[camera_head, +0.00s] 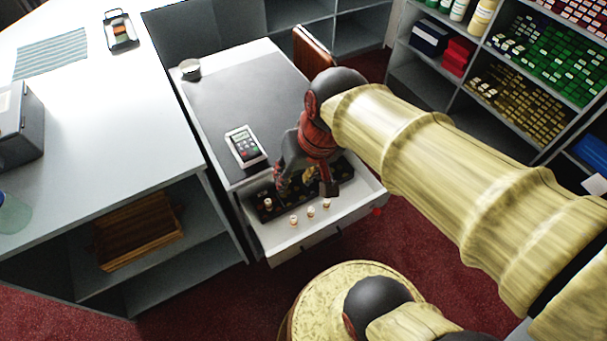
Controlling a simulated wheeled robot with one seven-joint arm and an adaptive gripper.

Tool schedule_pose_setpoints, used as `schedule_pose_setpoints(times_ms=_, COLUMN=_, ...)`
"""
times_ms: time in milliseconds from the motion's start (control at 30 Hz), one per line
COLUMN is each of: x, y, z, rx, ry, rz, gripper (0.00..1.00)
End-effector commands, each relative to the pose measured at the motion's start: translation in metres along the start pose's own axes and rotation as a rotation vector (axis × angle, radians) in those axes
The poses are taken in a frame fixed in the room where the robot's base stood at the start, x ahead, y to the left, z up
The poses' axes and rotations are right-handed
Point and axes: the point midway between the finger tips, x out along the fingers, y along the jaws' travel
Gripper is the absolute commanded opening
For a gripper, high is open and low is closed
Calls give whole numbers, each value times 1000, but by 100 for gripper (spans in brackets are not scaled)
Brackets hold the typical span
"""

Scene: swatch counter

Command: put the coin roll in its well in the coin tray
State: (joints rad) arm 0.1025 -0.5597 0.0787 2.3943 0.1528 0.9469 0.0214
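The black coin tray (262,214) lies in the open white drawer, and my gripper hides much of it. A small pale, copper-banded coin roll (268,203) stands at the tray's left end. Three similar rolls stand on the drawer floor in front of the tray: a left one (294,219), a middle one (311,211) and a right one (326,203). My gripper (307,188) points down over the tray, behind these three, with its fingers apart. Gold-coloured bits show between the fingers; I cannot tell what they are. Which roll belongs to which well cannot be made out.
A card terminal (246,146) lies on the dark countertop (235,95) behind the drawer. The drawer's front wall (318,235) stands near the rolls. A white counter (110,130) stands at left, shelves (430,75) at right.

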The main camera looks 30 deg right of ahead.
Motion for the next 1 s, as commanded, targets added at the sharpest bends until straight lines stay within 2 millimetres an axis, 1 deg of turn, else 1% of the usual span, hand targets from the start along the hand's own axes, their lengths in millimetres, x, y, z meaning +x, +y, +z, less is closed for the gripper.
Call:
schedule_pose_setpoints(times_ms=33, x=-12, y=-1, z=5, rx=-55, ry=51, rz=14, gripper=36)
schedule_pose_setpoints(times_ms=100, x=-23, y=0, z=10, rx=-116, ry=106, rz=36, gripper=36)
schedule_pose_setpoints(times_ms=200, x=-34, y=1, z=15, rx=-178, ry=164, rz=57, gripper=36)
schedule_pose_setpoints(times_ms=300, x=-40, y=2, z=17, rx=-210, ry=196, rz=70, gripper=36)
schedule_pose_setpoints(times_ms=1000, x=-41, y=3, z=17, rx=-218, ry=203, rz=74, gripper=36)
